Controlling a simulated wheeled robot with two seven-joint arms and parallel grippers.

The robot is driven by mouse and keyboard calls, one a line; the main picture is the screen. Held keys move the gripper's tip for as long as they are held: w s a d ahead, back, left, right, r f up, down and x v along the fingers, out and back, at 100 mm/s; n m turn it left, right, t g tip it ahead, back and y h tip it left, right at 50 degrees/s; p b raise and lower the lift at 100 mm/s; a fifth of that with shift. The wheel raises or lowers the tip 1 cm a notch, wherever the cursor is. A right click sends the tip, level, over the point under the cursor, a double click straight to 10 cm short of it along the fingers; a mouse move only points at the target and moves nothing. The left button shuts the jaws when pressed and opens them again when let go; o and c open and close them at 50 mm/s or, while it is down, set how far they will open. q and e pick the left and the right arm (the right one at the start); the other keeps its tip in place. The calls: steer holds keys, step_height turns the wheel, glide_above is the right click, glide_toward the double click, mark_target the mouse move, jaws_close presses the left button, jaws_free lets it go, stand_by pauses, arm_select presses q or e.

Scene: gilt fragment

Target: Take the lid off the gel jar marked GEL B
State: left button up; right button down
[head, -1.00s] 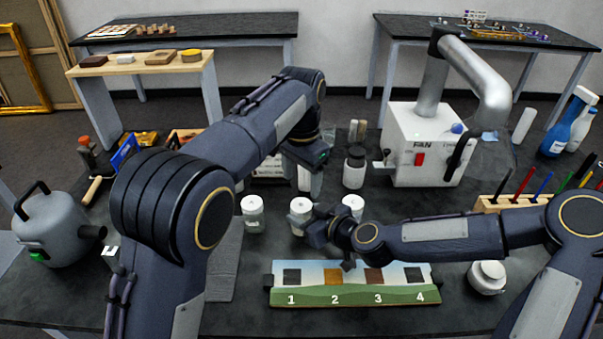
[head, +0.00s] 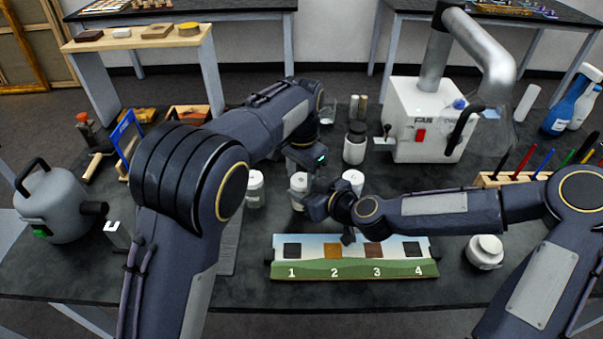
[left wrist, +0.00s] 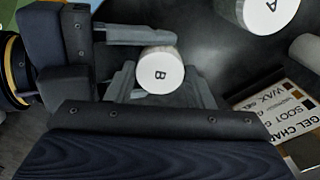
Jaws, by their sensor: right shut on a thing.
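The GEL B jar shows its white lid marked B (left wrist: 161,74) in the left wrist view. In the head view it is the middle white jar (head: 298,187), upright on the dark table. My right gripper (head: 314,205) is shut on this jar from the side; its finger also shows beside the lid in the left wrist view. My left gripper (left wrist: 165,85) is open above the jar, pointing down, with its fingers either side of the lid in that view. Whether they touch the lid is not clear. In the head view the left fingertips are largely hidden.
Another jar marked A (left wrist: 268,8) stands close by. White jars stand left (head: 254,188) and right (head: 353,180) of the middle one. A numbered swatch board (head: 354,269) lies in front. A printed gel chart (left wrist: 275,105) lies beside the jars.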

arm_select(q)
steer(key=c, duration=0.5)
steer(key=n, duration=0.3)
steer(key=o, duration=1.1)
steer(key=shift+c, duration=0.2)
steer(key=shift+r, duration=2.3)
steer(key=shift+c, duration=0.3)
step_height(320, 180, up, 2)
steer(key=shift+r+m, duration=0.1)
steer(key=shift+m, duration=0.8)
steer(key=shift+r+m, duration=0.35)
steer(key=shift+m, duration=0.25)
step_height(320, 180, down, 8)
steer(key=shift+r, duration=0.25)
